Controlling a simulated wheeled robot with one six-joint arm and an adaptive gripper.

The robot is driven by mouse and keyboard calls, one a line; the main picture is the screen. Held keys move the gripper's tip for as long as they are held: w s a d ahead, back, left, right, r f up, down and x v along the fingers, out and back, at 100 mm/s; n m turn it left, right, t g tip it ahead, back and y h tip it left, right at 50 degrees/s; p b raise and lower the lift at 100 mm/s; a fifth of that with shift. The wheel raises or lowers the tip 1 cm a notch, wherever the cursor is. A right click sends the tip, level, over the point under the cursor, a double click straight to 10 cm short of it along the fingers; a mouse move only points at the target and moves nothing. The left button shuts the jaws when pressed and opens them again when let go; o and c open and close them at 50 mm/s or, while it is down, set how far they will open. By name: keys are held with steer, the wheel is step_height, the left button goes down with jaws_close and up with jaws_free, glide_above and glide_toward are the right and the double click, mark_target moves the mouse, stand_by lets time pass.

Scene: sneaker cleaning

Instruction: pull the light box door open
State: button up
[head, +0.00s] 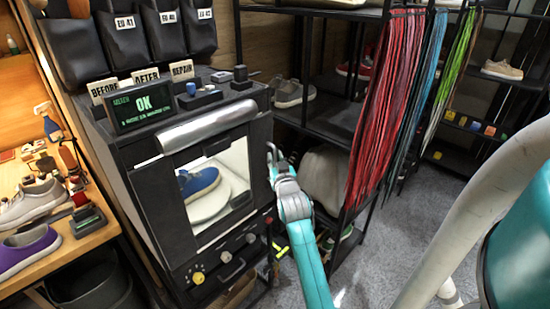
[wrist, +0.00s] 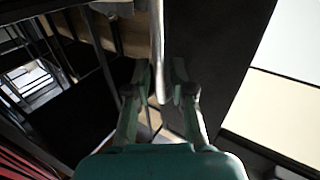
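The light box (head: 150,165) is a black cabinet with a window in its front door (head: 168,225). A blue sneaker (head: 199,183) stands on a white turntable (head: 210,203) inside. A silver bar handle (head: 205,127) runs across the door's top edge. My gripper (head: 271,152) is just right of the box's front in the head view, beyond the handle's right end. In the wrist view my gripper (wrist: 161,78) has its fingers apart, with a silver bar (wrist: 157,45) between them in the picture. I cannot tell whether they touch it.
A black rack (head: 325,115) with shoes and hanging red laces (head: 380,110) stands close on the right. A workbench (head: 95,225) with shoes and tools is on the left. Grey floor (head: 375,265) is clear in front of the rack.

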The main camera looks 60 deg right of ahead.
steer(key=shift+w+d, duration=0.4)
steer(key=shift+d, duration=0.05)
jaws_close()
steer(key=shift+s+a, duration=0.1)
steer(key=shift+s, duration=0.05)
